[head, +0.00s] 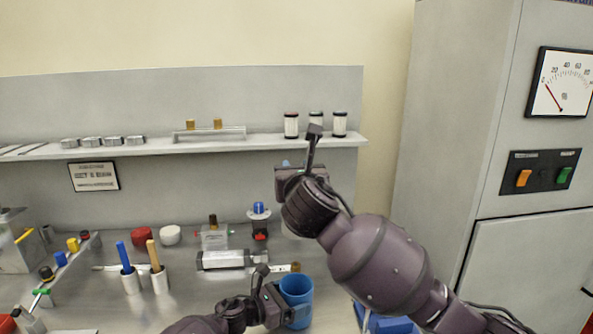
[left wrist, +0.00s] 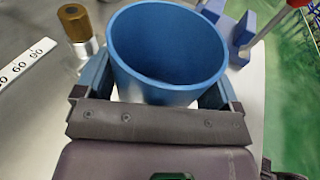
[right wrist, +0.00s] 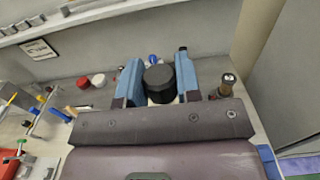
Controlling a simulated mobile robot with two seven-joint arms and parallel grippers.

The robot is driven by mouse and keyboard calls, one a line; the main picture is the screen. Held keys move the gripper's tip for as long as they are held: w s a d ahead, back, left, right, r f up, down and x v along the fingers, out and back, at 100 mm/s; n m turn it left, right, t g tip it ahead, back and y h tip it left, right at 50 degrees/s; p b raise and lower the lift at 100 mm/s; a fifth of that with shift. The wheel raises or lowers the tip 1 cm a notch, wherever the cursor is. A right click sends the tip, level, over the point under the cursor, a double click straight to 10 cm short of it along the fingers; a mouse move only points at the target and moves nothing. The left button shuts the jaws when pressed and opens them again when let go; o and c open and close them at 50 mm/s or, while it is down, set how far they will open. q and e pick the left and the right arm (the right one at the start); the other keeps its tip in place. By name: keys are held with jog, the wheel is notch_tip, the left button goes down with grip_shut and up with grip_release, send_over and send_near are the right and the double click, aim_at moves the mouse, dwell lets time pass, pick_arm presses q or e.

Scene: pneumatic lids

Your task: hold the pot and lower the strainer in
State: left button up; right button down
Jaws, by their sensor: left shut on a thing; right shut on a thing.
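The blue pot (head: 298,288) stands upright on the bench at the lower middle of the head view. Its round open mouth and bare inside show in the left wrist view (left wrist: 165,45). My left gripper (head: 277,292) is shut on the pot, one finger on each side of its wall. My right gripper (head: 298,165) is raised above and behind the pot. In the right wrist view it is shut on a black knob (right wrist: 160,83) with a pale part below, which seems to be the strainer. Most of the strainer is hidden by my right gripper and arm.
A grey cylinder (head: 225,260) lies behind the pot. A blue-topped fitting (head: 259,215) stands farther back. Two white cups with handled tools (head: 130,282) are to the left. A shelf (head: 160,148) runs along the back, and a cabinet (head: 450,120) stands at right.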

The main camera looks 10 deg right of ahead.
notch_tip(320, 180, down, 10)
jog(key=shift+f, duration=0.25)
jog(key=shift+f, duration=0.1)
dwell(0.4)
jog(key=shift+f, duration=1.8)
jog(key=shift+f, duration=0.15)
notch_tip(320, 180, down, 12)
dwell(3.2)
jog(key=c, duration=0.7)
grip_release()
jog(key=shift+c, duration=0.2)
